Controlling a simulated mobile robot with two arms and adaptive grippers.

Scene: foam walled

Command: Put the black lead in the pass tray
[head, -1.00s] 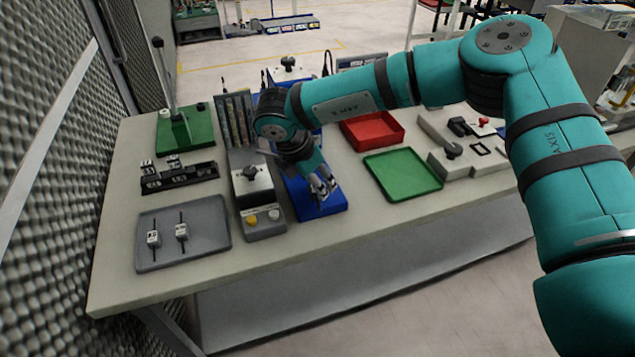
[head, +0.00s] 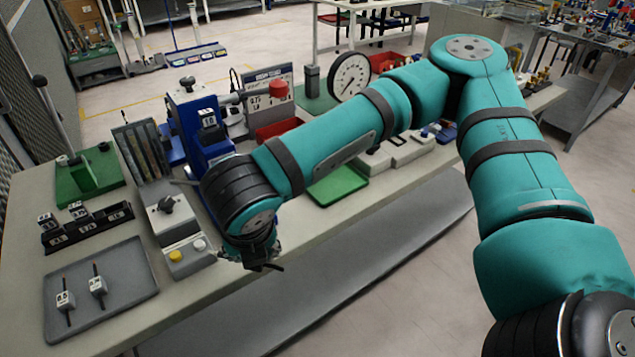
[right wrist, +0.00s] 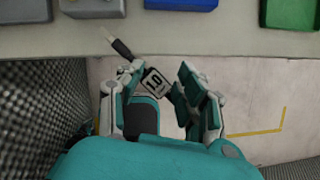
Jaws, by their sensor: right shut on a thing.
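My right gripper (right wrist: 160,95) is shut on a small dark piece with a white label reading 10 (right wrist: 155,82). A dark rod (right wrist: 119,44) sticks out past the fingers, apparently part of the same piece. In the head view the right gripper (head: 250,260) hangs at the table's front edge, its fingers mostly hidden by the wrist; the floor shows below it in the wrist view. My left gripper is out of view.
A grey tray (head: 125,262) holds two labelled pieces with dark rods. A grey box with buttons (head: 178,225), a black rack (head: 88,228) and a blue press (head: 195,125) stand nearby.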

